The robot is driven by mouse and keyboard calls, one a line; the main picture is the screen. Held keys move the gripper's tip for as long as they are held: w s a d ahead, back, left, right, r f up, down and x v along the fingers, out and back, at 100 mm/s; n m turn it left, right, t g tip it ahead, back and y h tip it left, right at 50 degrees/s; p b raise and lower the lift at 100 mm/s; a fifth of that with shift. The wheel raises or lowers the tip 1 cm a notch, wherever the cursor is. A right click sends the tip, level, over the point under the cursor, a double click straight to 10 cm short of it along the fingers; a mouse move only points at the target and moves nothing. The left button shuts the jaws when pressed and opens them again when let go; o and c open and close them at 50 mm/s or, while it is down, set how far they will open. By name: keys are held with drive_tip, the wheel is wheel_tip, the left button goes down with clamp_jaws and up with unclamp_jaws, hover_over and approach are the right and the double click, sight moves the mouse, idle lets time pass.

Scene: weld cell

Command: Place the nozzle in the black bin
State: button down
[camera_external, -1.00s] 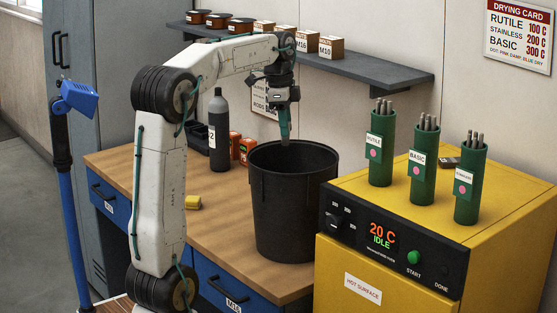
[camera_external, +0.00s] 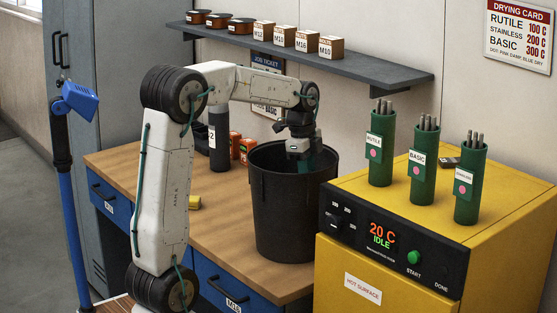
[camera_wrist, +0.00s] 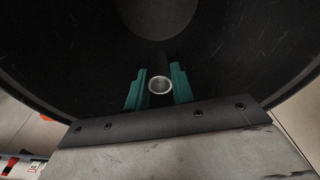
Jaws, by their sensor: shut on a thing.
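The black bin (camera_external: 290,215) stands upright on the wooden bench, left of the yellow oven. My gripper (camera_external: 306,165) points down into the bin's mouth, its fingertips below the rim and hidden by the front wall. In the wrist view, my gripper's two green fingers (camera_wrist: 160,88) are shut on the nozzle (camera_wrist: 160,85), which shows as a small metal ring between them. The dark inside of the bin (camera_wrist: 70,60) surrounds it in that view. The nozzle cannot be seen in the external view.
The yellow oven (camera_external: 400,265) with several green rod tubes (camera_external: 420,165) stands close on the bin's right. A dark bottle (camera_external: 219,145) and orange boxes (camera_external: 240,147) are behind left. A grey shelf (camera_external: 370,68) with small boxes runs above.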

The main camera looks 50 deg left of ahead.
wheel_tip(320, 180, down, 17)
drive_tip(key=shift+r, duration=0.1)
idle(0.3)
drive_tip(key=shift+f, duration=0.2)
drive_tip(key=c, duration=1.2)
unclamp_jaws()
drive_tip(key=shift+r, duration=0.1)
drive_tip(key=r, duration=0.4)
drive_tip(key=a+r, duration=0.1)
drive_tip(key=r, duration=0.7)
drive_tip(key=shift+s+a, duration=0.15)
drive_tip(key=shift+s, duration=0.15)
